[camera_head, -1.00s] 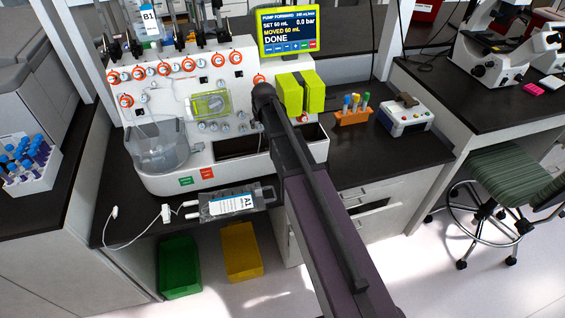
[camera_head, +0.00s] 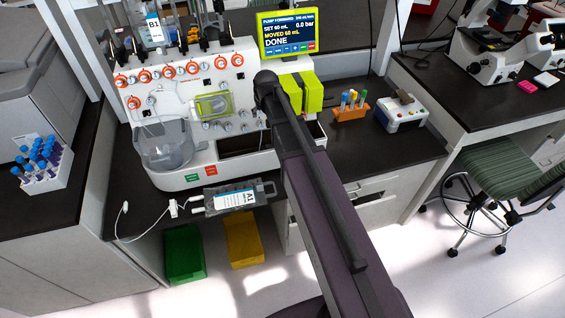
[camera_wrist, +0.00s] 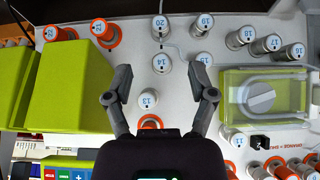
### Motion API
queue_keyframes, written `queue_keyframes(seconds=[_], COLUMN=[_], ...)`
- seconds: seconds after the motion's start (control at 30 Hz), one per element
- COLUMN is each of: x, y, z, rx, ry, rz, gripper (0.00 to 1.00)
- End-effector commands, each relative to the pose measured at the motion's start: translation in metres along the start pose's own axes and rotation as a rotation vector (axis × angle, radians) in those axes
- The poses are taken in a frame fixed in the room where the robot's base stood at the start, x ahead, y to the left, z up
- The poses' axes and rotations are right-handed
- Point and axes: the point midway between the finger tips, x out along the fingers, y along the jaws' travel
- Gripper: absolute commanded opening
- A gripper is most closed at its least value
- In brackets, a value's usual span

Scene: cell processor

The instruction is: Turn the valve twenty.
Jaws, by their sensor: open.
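Valve twenty (camera_wrist: 160,26) is a small pale knob with a "20" label, at the top middle of the wrist view. My gripper (camera_wrist: 160,72) is open, with its two fingers spread below valve twenty in the picture. Valve fourteen (camera_wrist: 161,63) shows between the fingertips, and valve thirteen (camera_wrist: 148,98) shows closer to the palm. The fingers hold nothing. In the head view my arm hides the gripper, and I cannot pick out valve twenty there.
Valve nineteen (camera_wrist: 203,24) and valve fifteen (camera_wrist: 202,60) are close on the right. A thin pale tube runs beside valve twenty. Yellow-green blocks (camera_wrist: 75,85) stand left of the gripper. A clear-covered yellow-green housing (camera_wrist: 262,95) is at the right. The pump screen (camera_head: 288,32) reads DONE.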

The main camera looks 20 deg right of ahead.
Motion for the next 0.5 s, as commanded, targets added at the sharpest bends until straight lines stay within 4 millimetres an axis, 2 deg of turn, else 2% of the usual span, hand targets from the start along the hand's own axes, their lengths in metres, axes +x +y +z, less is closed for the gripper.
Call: queue_keyframes(seconds=[0.03, 0.27, 0.3, 0.5], x=[-0.009, -0.028, -0.024, -0.028], y=[0.000, 0.000, 0.000, 0.000], z=[-0.001, -0.001, 0.010, 0.038], rx=[0.000, 0.000, 0.000, 0.000], ry=[0.000, 0.000, -0.011, -0.058], rz=[0.000, 0.000, 0.000, 0.000], gripper=[0.72, 0.72, 0.72, 0.72])
